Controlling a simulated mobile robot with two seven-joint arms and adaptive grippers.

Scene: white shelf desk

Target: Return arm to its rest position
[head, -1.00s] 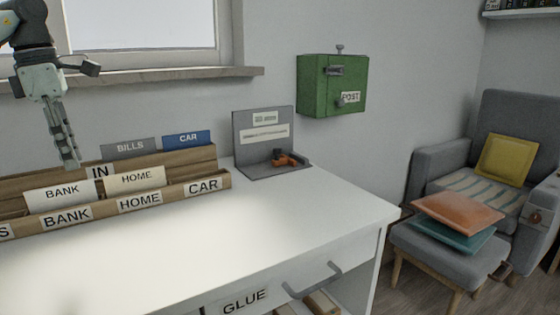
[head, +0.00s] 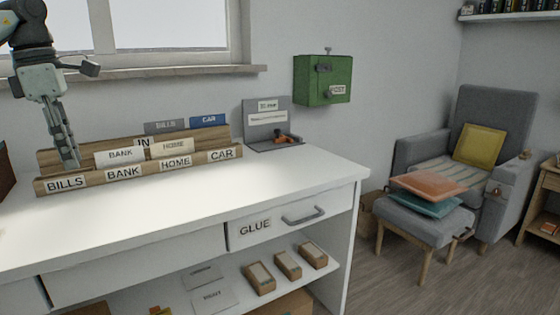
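My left gripper (head: 66,145) is at the left of the head view, hanging fingers-down over the wooden letter sorter (head: 90,181) on the white desk (head: 170,222). Its fingers look close together, but the side angle does not show whether they are shut. I see nothing held between them. The fingertips overlap the sorter's left end in the picture, and I cannot tell whether they touch it. Cards marked BANK (head: 119,156), HOME (head: 174,148), BILLS (head: 165,127) and CAR (head: 208,121) stand in the sorter. My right gripper is out of view.
A grey stand (head: 265,118) with an orange-and-black item is at the desk's back right. A green post box (head: 323,81) hangs on the wall. A GLUE drawer (head: 285,220) is closed above a shelf with small boxes (head: 258,278). The desk front is clear. An armchair (head: 489,115) stands right.

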